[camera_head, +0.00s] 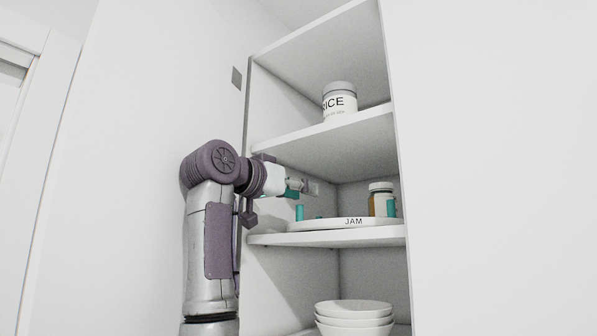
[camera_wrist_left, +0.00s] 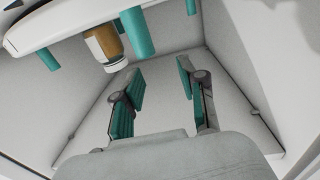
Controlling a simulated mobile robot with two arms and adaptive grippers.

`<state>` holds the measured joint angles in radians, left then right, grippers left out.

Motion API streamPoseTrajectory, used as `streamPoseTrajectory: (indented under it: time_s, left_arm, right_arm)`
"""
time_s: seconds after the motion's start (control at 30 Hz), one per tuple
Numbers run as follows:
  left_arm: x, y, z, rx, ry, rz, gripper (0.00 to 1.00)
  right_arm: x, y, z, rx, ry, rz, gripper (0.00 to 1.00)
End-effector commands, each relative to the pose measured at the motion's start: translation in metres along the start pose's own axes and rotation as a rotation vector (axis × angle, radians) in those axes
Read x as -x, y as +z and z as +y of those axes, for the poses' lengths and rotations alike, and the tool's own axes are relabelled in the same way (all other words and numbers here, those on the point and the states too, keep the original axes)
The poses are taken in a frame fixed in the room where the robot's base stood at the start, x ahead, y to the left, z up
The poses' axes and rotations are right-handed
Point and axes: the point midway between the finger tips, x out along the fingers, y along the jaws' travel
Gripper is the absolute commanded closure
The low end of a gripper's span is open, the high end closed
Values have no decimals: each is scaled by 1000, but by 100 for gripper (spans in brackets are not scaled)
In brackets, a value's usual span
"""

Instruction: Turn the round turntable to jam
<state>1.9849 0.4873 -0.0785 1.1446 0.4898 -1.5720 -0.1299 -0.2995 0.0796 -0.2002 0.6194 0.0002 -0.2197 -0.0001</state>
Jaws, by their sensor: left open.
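In the left wrist view, which is upside down, the open, empty fingers (camera_wrist_left: 160,78) point into the shelf space. The turntable (camera_wrist_left: 60,22), jar (camera_wrist_left: 104,47) and a post (camera_wrist_left: 138,32) are at upper left. My right gripper is out of view.
The upper shelf (camera_head: 320,136) is above my left gripper and holds a jar marked RICE (camera_head: 340,103). White bowls (camera_head: 354,318) are stacked below. Cabinet side walls close in the shelf space left and right.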

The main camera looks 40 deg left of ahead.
Motion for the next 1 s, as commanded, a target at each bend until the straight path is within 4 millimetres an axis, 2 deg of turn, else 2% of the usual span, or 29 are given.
streamPoseTrajectory:
  time_s: [0.03,0.1,0.33,0.53,0.83,1.0]
  left_arm:
    - [2,-12,1,0,1,2,59]
    - [1,-23,0,2,0,2,59]
    - [1,-49,-1,2,-1,2,59]
    - [1,-58,0,-1,-2,1,59]
    - [1,-59,-1,-1,-2,2,59]
    - [-5,-54,8,-62,-28,-20,87]
  right_arm:
    - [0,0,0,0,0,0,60]
    - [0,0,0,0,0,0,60]
    - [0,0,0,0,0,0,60]
    - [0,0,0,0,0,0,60]
    - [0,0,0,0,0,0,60]
    - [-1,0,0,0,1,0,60]
